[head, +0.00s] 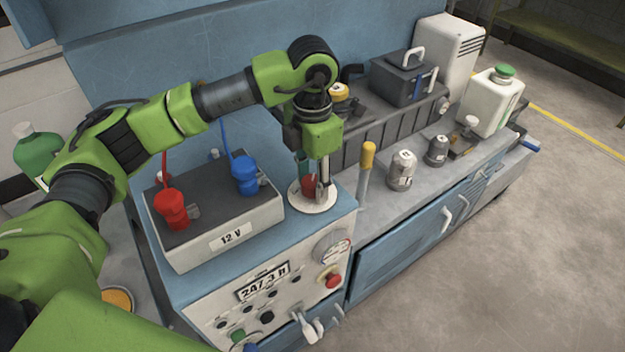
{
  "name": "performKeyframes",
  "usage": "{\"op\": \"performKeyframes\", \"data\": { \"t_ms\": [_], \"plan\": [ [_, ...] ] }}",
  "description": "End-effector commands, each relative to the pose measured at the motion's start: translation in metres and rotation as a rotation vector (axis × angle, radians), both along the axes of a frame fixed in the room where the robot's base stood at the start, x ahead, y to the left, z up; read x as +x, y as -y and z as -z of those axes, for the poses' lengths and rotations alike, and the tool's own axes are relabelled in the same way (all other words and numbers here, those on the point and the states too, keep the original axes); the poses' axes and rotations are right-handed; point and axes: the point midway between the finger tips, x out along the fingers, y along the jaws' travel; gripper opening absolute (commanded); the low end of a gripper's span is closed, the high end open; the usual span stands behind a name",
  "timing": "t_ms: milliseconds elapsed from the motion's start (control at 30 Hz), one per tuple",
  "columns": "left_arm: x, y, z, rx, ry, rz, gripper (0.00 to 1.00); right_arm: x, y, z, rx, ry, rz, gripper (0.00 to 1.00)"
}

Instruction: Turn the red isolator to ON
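The red isolator (309,185) stands on a round white plate (303,204) on top of the blue cabinet, at its right corner. Only part of its red handle shows between and behind the fingers. My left gripper (317,186) points down over it, with its fingertips low beside the red handle, close to the plate. One metal finger shows at the right of the handle. I cannot tell whether the fingers press on it. The ON marking cannot be read. My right gripper is not in view.
A 12 V battery (228,238) with red (171,209) and blue (245,176) clamps sits left of the isolator. A yellow-handled tool (366,160) stands close on the right. Grey canisters (402,170) and a white bottle (490,102) stand farther right.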

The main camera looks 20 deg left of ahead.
Motion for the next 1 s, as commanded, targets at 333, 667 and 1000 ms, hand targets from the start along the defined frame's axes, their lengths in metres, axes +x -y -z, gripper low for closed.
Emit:
{"op": "performKeyframes", "data": {
  "t_ms": [333,667,1000],
  "plan": [
    [0.0,0.0,0.0,0.0,-0.001,-0.002,0.49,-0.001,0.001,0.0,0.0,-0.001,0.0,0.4],
    [0.001,0.0,-0.045,0.0,0.004,-0.003,0.49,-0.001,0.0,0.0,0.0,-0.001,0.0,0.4],
    [0.0,0.0,-0.107,0.0,0.001,-0.002,0.49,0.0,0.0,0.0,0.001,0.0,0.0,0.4]
  ]
}}
